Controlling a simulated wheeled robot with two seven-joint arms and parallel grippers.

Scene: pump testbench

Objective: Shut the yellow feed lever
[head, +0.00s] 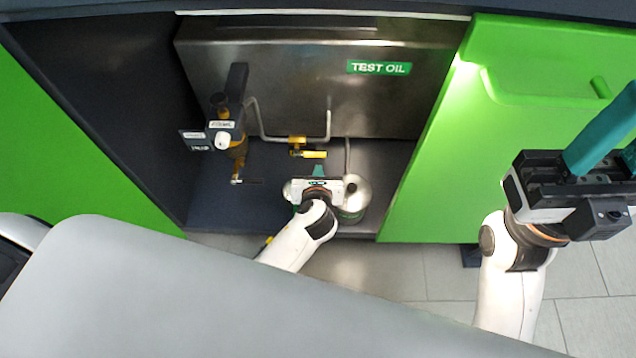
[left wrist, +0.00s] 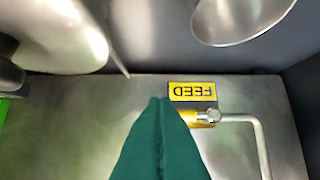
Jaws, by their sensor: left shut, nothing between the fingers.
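The yellow feed valve (head: 297,141) sits on a thin pipe inside the cabinet, with a yellow bar (head: 314,154) just below it. I cannot tell whether this bar is the lever or its label. In the left wrist view, a yellow FEED label (left wrist: 192,92) appears upside down above the yellow valve part (left wrist: 203,117), which is partly hidden by my fingers. The lever's angle is unclear. My left gripper (head: 318,170) is shut and empty, just in front of the bar; its teal fingertips (left wrist: 161,100) appear beside the label. My right gripper (head: 600,130) is outside the cabinet, its far end cut off by the frame.
A TEST OIL tank (head: 290,85) fills the cabinet's back. A labelled valve assembly (head: 228,130) stands at left. A metal container (head: 353,197) is close beside my left gripper. The open green door (head: 430,190) bounds the right side.

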